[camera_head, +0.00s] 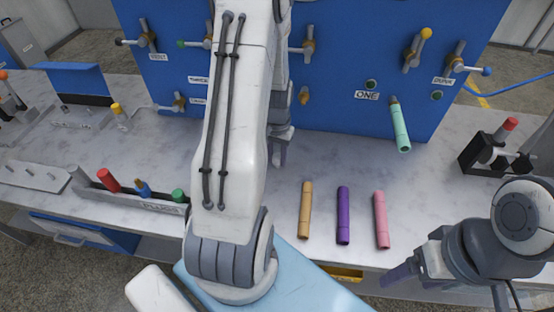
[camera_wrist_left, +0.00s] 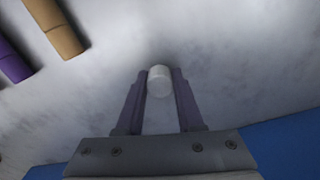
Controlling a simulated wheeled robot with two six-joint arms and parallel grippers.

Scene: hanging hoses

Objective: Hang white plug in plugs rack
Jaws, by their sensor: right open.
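The white plug (camera_wrist_left: 159,80) is seen end-on between the purple fingers of my left gripper (camera_wrist_left: 160,84) in the left wrist view. The fingers touch it on both sides, and it is above the grey marble worktop. In the head view my left gripper (camera_head: 279,158) is mostly behind my arm and the plug is hidden. A grey rack (camera_head: 165,206), likely the plugs rack, holds red (camera_head: 109,180), blue (camera_head: 143,188) and green (camera_head: 178,195) plugs, left of my left arm. Its label is not legible. My right gripper (camera_head: 398,277) is open and empty at the front right.
Tan (camera_head: 305,210), purple (camera_head: 343,215) and pink (camera_head: 381,219) tubes lie at the front of the worktop. A mint tube (camera_head: 400,127) is near the blue valve panel (camera_head: 350,70). A black holder (camera_head: 490,150) stands right. A flat grey pegged plate (camera_head: 35,177) lies far left.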

